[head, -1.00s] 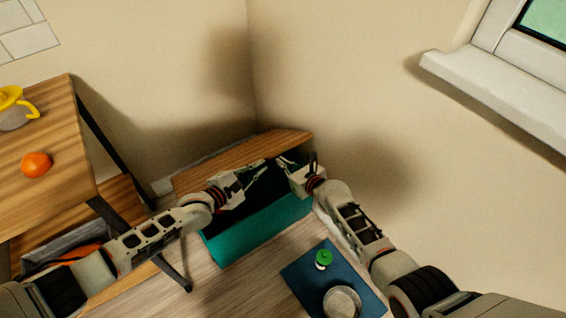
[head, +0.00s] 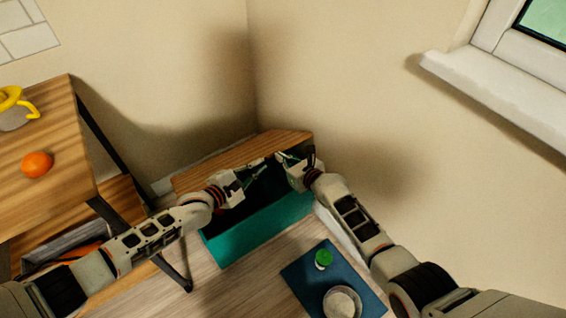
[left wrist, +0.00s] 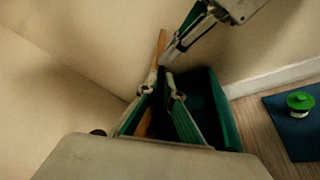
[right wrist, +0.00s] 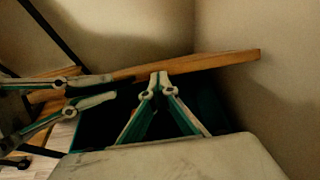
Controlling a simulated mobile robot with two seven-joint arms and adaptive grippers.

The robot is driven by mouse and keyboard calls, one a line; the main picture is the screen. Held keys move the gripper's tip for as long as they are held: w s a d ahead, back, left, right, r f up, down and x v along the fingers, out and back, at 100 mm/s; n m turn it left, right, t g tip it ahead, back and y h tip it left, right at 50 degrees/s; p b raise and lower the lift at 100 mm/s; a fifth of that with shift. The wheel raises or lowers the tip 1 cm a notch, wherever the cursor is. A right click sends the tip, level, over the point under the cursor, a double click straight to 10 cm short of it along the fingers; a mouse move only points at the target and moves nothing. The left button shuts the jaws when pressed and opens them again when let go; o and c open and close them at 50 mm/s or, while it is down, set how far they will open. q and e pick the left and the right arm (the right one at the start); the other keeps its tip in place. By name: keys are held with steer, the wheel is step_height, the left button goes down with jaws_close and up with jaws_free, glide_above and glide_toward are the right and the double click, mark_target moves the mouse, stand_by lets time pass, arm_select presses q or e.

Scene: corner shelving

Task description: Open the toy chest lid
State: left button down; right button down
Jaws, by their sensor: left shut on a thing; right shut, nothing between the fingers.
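The toy chest is a teal box (head: 262,226) with a dark inside, standing in the room corner. Its wooden lid (head: 240,148) is raised and tilted up at the back, with the opening showing in front. The lid also shows in the right wrist view (right wrist: 215,64) and edge-on in the left wrist view (left wrist: 161,47). My left gripper (head: 262,168) is at the lid's edge, shut on the lid; its fingers partly hide the contact. My right gripper (head: 280,157) is shut and empty, its tips close to the lid's underside; touching cannot be told.
A wooden table (head: 50,160) with an orange (head: 37,164) and a yellow-lidded jug (head: 14,108) stands at left. A blue mat (head: 300,276) with a green-lidded jar (head: 323,260) and a metal bowl (head: 342,301) lies in front. Walls close in behind and right of the chest.

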arm_select(q)
steer(key=c, duration=2.5)
jaws_free()
steer(key=shift+s+a+f, duration=0.15)
steer(key=shift+f, duration=0.25)
arm_select(e)
steer(key=shift+w+a+r, duration=0.15)
steer(key=shift+r, duration=0.15)
